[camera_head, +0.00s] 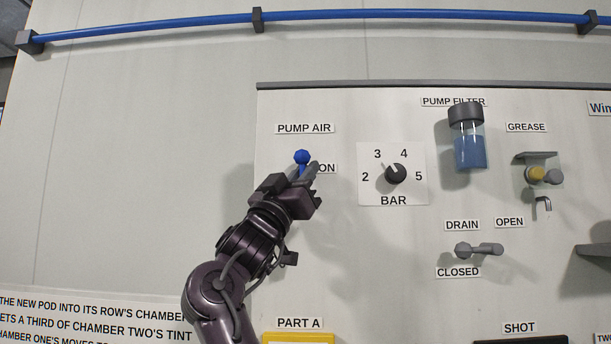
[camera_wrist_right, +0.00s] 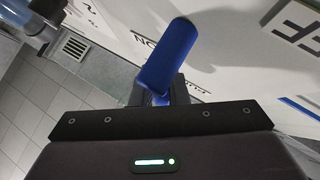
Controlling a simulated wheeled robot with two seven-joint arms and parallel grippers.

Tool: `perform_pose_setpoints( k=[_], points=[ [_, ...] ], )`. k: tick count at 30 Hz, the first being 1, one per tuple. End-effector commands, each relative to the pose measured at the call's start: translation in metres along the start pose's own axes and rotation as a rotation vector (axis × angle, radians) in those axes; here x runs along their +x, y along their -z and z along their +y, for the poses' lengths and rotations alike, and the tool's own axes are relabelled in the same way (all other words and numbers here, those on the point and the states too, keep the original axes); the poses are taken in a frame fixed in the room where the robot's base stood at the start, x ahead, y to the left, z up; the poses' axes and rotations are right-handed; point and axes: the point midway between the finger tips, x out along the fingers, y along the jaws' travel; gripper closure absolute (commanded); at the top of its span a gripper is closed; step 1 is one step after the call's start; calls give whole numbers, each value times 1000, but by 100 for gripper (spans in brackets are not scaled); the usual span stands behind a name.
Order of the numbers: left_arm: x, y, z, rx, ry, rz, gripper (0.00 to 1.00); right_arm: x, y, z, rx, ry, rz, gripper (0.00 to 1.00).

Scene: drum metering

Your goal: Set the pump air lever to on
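The pump air lever (camera_head: 302,157) is blue with a rounded end and stands on the panel under the PUMP AIR label (camera_head: 304,128). Its end points up in the head view, left of the ON label (camera_head: 327,168). My right gripper (camera_head: 305,172) is at the lever, covering its lower part and pivot. In the right wrist view the blue lever (camera_wrist_right: 170,55) rises from between the dark fingers (camera_wrist_right: 160,92), which are close together around its lower part. The gripper looks shut on it. My left gripper is in neither view.
Right of the lever are the BAR dial (camera_head: 396,173), the pump filter (camera_head: 468,140), the grease fitting (camera_head: 543,175) and the drain lever (camera_head: 478,250). A yellow-edged part (camera_head: 298,339) is below.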

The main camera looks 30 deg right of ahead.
Motion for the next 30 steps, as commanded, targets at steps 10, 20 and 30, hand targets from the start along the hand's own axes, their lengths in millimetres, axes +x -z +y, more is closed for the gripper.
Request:
perform_pose_setpoints(
  k=[10,20,30],
  points=[
    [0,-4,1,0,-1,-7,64,0,2,1,2,-2,5,68],
    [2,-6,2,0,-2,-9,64,-3,0,0,0,-1,2,68],
    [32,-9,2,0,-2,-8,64,-51,-4,-1,2,0,2,68]
  ],
)
